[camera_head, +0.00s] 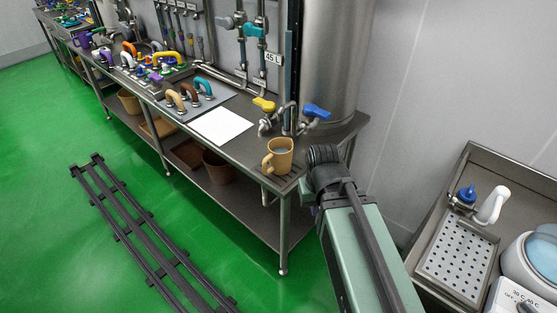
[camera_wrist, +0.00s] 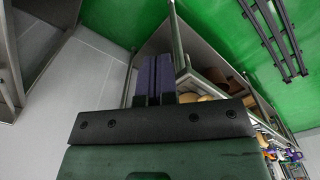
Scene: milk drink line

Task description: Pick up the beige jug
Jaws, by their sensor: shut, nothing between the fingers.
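The beige jug (camera_head: 279,158) stands upright on a dark grate near the right end of the steel table, below the taps. A beige shape, probably part of the jug, shows beside the gripper mount in the wrist view, mostly hidden.
A yellow-handled tap (camera_head: 264,104) and a blue-handled tap (camera_head: 317,111) stand behind the jug, before a steel tank (camera_head: 336,60). A white sheet (camera_head: 222,125) lies left. Brown bins (camera_head: 218,167) sit on the lower shelf. A sink (camera_head: 460,262) is at the right.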

